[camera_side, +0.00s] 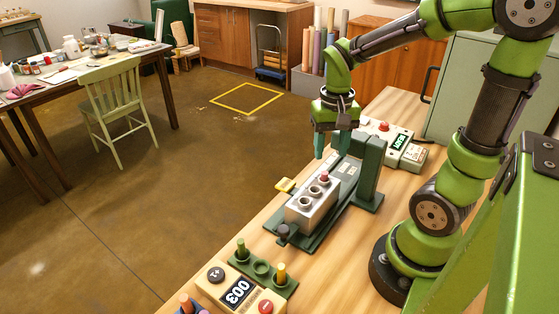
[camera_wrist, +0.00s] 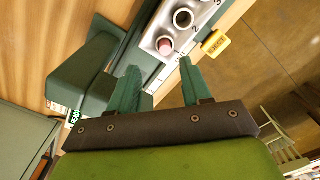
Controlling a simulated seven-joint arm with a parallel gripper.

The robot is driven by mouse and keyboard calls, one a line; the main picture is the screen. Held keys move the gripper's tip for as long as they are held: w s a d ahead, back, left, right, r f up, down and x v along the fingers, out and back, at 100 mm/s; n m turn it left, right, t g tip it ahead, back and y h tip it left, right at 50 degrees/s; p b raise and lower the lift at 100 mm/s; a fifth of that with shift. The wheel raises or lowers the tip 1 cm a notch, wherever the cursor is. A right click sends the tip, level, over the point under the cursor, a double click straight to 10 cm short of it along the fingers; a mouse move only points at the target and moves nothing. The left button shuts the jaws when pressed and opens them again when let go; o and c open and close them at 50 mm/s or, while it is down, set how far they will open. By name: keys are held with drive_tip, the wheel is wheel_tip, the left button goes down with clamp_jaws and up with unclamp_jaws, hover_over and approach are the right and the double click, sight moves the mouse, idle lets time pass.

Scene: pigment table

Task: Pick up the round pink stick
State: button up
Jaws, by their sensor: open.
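The round pink stick (camera_side: 324,176) stands upright in one hole of a grey metal block (camera_side: 305,211) on the green fixture. In the wrist view the pink stick (camera_wrist: 166,45) shows end-on in the hole of the block nearest my gripper. My gripper (camera_side: 332,148) hangs above the fixture, beyond the block in the side view. Its two green fingers (camera_wrist: 160,85) are apart with nothing between them. The pink stick lies ahead of the fingertips in the wrist view, not between them. The other holes of the block look empty.
A green upright post (camera_side: 369,165) stands on the fixture right beside the block. A yellow tab (camera_side: 285,185) sticks out at left. A box with a red button (camera_side: 390,137) is behind; a counter box (camera_side: 238,291) and green rack (camera_side: 262,267) with sticks are in front.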

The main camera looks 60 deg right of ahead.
sight(325, 173)
drive_tip(key=shift+w+a+f, duration=0.15)
drive_tip(key=shift+a+f, duration=0.05)
drive_tip(key=shift+f, duration=1.35)
drive_tip(key=shift+w+a+f, duration=0.1)
drive_tip(key=shift+a+f, duration=0.05)
drive_tip(key=shift+f, duration=1.35)
drive_tip(key=shift+c, duration=0.4)
clamp_jaws()
